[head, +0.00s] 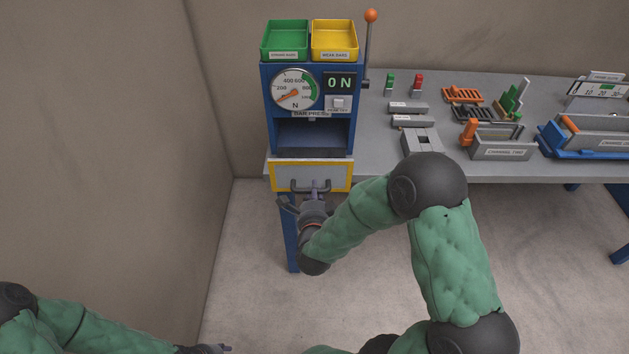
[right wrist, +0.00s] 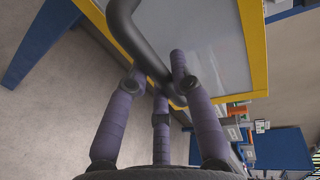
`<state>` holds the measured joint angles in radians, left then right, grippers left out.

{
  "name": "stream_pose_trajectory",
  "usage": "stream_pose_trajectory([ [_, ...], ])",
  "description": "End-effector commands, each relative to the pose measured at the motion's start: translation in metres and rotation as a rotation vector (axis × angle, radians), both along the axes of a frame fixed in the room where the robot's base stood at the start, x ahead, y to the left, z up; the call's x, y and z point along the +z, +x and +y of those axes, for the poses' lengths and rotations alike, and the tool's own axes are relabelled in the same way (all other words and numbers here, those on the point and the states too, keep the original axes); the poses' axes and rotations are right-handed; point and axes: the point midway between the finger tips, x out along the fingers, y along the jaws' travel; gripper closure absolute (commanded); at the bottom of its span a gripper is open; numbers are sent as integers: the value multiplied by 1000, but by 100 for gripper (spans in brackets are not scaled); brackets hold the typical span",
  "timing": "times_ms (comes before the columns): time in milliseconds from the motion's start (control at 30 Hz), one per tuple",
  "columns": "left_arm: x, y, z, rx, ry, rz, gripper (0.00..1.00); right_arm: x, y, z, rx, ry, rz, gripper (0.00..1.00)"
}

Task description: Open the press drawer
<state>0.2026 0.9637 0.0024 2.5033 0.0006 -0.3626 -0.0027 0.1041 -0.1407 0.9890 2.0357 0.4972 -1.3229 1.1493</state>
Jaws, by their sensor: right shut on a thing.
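The blue bar press (head: 311,107) stands at the left end of the bench. Its press drawer (head: 285,177) has a grey front with a yellow frame, below the press opening. In the right wrist view the drawer front (right wrist: 205,35) fills the top. My right gripper (head: 314,190) is at the drawer front, its fingers shut around the dark bar handle (right wrist: 127,28). I cannot tell whether the drawer stands out from the press. My left gripper (head: 218,349) is low at the bottom edge of the head view, far from the drawer; its jaw state is unclear.
A green tray (head: 285,41) and a yellow tray (head: 334,41) sit on top of the press. A lever with an orange knob (head: 371,16) rises at its right side. The grey bench (head: 378,158) holds several fixtures. Floor in front of the press is clear.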

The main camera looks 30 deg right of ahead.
Motion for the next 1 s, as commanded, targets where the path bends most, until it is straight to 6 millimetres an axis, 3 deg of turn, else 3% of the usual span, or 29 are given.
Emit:
stream_pose_trajectory([
  [400,0,0,0,0,0,0,60,-1,-5,3,0,1,3,100],
  [433,0,0,0,0,0,0,60,-1,-5,3,0,1,3,71],
  [500,0,0,0,0,0,0,60,-1,-4,3,0,1,3,52],
  [833,0,0,0,0,0,0,60,0,-4,3,0,1,1,52],
  [1000,0,0,0,0,0,0,60,3,-14,10,3,1,1,52],
])
